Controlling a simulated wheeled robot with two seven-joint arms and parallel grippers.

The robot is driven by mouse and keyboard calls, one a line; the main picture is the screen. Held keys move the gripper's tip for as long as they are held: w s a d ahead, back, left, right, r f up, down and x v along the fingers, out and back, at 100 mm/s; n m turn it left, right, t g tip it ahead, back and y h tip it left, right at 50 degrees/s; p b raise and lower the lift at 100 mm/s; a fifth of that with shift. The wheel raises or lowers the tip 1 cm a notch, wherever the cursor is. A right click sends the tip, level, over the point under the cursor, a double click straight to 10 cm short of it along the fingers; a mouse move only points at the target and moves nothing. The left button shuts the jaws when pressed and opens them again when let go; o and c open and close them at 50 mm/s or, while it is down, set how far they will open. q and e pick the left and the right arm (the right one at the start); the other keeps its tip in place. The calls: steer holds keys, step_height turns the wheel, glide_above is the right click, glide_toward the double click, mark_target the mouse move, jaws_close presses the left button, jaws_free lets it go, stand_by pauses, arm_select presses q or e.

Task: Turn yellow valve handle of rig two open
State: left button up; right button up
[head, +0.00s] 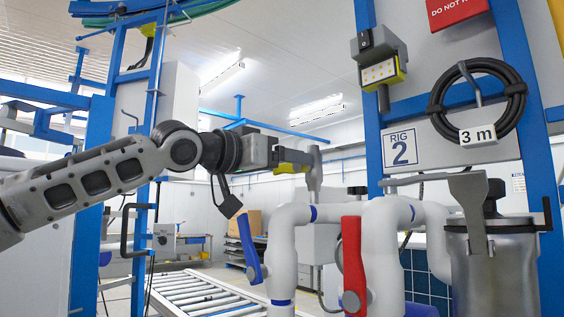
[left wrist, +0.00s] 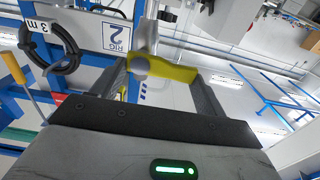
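The yellow valve handle (head: 292,158) sits on a grey valve body (head: 314,176) above white pipes. In the left wrist view the handle (left wrist: 172,72) lies crosswise between the two dark fingers. My left gripper (head: 288,157) is at the handle, coming from the left. Its fingers (left wrist: 158,78) stand wide apart in the wrist view, one on each side, and do not look closed on the handle. Whether either finger touches it cannot be told. A sign reading RIG 2 (head: 401,149) hangs on the blue frame to the right. My right gripper is not in view.
A blue handle (head: 249,246) and a red handle (head: 352,262) sit on the white pipes (head: 381,245) below. A metal canister (head: 494,268) stands at the right. A coiled black hose (head: 477,101) and a lamp box (head: 379,70) hang above. A roller conveyor (head: 205,296) lies at lower left.

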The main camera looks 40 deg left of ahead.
arm_select(q)
steer(key=shift+r, duration=0.1)
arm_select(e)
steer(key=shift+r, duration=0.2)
arm_select(q)
steer(key=m, duration=0.2)
steer(key=m+p, duration=0.1)
steer(key=m, duration=0.2)
steer(key=d+r+m+p, duration=0.1)
steer(key=m, duration=0.1)
steer(key=shift+m, duration=0.3)
steer(key=m, duration=0.2)
steer(key=d+m, duration=0.1)
steer(key=m, duration=0.2)
steer(key=shift+s+d+r, duration=0.1)
steer(key=shift+d+r, duration=0.05)
steer(key=shift+r, duration=0.05)
steer(key=m, duration=0.2)
steer(key=d+m, duration=0.1)
steer(key=m, duration=0.2)
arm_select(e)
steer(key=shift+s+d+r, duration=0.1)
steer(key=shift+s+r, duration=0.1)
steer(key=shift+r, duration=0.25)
arm_select(q)
steer(key=shift+m, duration=0.3)
steer(key=o, duration=1)
